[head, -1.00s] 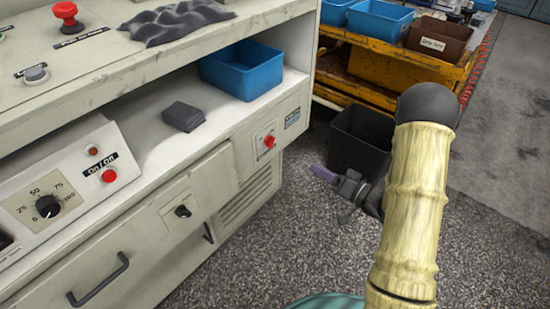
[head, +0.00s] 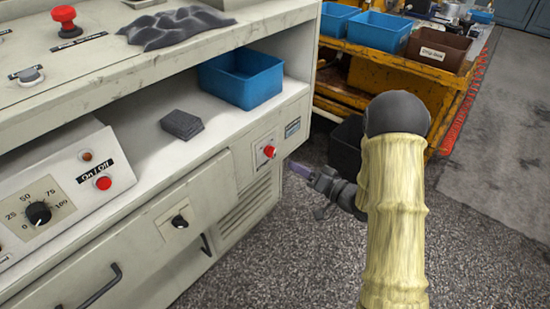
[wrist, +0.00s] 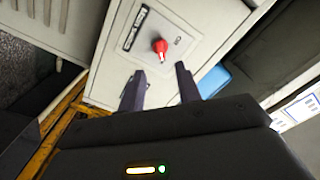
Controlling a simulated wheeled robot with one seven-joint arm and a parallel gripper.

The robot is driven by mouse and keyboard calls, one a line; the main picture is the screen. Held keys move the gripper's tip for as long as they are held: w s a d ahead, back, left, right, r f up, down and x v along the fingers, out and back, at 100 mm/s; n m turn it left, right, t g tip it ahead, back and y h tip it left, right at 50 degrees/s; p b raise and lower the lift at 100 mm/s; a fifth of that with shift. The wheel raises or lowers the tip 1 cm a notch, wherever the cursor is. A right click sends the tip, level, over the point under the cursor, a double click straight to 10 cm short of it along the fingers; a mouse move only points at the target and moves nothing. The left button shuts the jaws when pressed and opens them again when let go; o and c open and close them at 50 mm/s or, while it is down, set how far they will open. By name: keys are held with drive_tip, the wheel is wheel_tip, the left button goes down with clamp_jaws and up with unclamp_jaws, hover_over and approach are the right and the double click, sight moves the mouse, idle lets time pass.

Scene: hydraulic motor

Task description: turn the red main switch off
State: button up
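The red main switch (head: 269,151) is a small red knob on a pale plate on the front of the cream machine cabinet, below the shelf with the blue bin. It also shows in the wrist view (wrist: 160,46), straight beyond my fingers. My gripper (head: 296,168) is just right of the switch in the head view, its fingers pointing toward the cabinet. In the wrist view my gripper (wrist: 160,84) has its two dark fingers spread apart with nothing between them. The fingertips appear short of the knob and not touching it.
A blue bin (head: 242,76) and a grey block (head: 182,125) sit on the open shelf. A red On/Off button (head: 103,183) and a black switch (head: 179,221) are on the cabinet front. A yellow cart (head: 385,75) with bins stands behind my arm. A black bin (head: 346,146) is on the floor.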

sight(273, 154)
drive_tip(key=b+x, duration=0.2)
drive_tip(key=x, duration=0.6)
drive_tip(key=shift+w+a+f, duration=0.1)
drive_tip(key=shift+w+a, duration=0.1)
drive_tip(key=shift+a, duration=0.05)
drive_tip(key=shift+w+a+b, duration=0.3)
drive_tip(key=shift+a, duration=0.05)
drive_tip(key=shift+c, duration=0.2)
drive_tip(key=c, duration=0.6)
